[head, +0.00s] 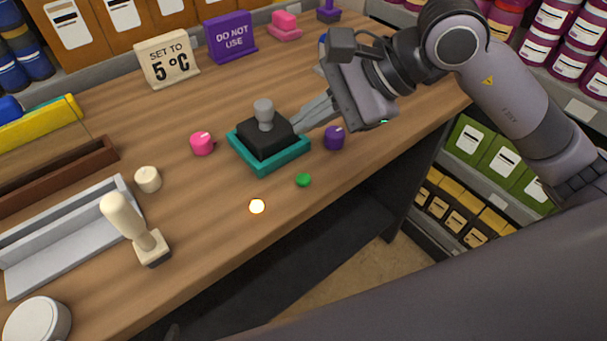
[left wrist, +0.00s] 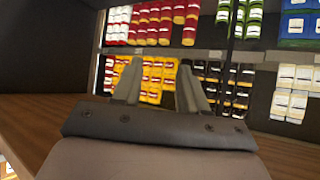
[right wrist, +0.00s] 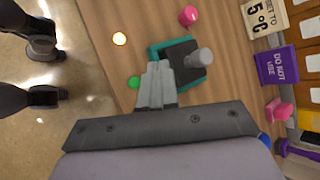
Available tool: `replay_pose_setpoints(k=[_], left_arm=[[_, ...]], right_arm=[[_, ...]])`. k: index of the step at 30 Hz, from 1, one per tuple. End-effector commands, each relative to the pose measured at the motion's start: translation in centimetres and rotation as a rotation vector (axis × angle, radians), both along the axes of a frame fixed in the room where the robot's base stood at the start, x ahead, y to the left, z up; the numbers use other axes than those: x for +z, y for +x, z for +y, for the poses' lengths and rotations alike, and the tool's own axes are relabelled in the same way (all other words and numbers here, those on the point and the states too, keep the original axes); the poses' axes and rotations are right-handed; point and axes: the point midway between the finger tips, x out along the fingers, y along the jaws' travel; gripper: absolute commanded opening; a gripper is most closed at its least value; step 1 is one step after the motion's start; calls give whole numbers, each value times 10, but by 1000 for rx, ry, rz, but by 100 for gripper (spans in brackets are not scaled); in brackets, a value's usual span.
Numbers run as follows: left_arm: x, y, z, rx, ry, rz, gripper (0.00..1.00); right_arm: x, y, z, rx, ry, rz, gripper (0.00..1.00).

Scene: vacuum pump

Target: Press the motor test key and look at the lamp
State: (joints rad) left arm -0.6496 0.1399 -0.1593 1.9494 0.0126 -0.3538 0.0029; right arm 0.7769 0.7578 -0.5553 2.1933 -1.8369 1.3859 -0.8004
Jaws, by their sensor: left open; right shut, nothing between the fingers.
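A black block with a grey knob (head: 264,112) sits on a teal base (head: 270,162) on the bench; I take it for the motor test key, though no label shows. It also shows in the right wrist view (right wrist: 200,58). A small round lamp (head: 257,206) glows bright white with a warm rim in front of it, also in the right wrist view (right wrist: 120,39). My right gripper (head: 303,124) is shut and empty, its fingertips beside the block's right side; contact is unclear. My left gripper (left wrist: 158,85) is open and empty, facing shelves.
A green button (head: 303,180), purple knob (head: 334,138), pink knob (head: 202,143) and cream knob (head: 148,179) surround the base. Signs (head: 167,60) stand behind. The bench's front edge is close.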

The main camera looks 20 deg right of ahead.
Motion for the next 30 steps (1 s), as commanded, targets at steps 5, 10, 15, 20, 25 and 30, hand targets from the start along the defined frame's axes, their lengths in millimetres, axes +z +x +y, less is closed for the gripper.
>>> replay_pose_setpoints(k=[5,10,15,20,25,30], left_arm=[[-5,0,0,0,0,0,43],[-15,0,0,0,0,0,43],[-28,0,0,0,0,0,43],[-45,0,0,1,-2,4,43],[-54,0,-4,2,-14,17,43],[-48,3,-8,-4,-25,5,43]], right_arm=[[-9,0,0,0,1,1,0],[-27,0,0,0,2,2,0],[-52,0,0,-1,2,3,0],[-74,0,0,1,2,-1,0],[-87,0,0,-1,2,0,0],[-88,0,0,0,1,1,0]])
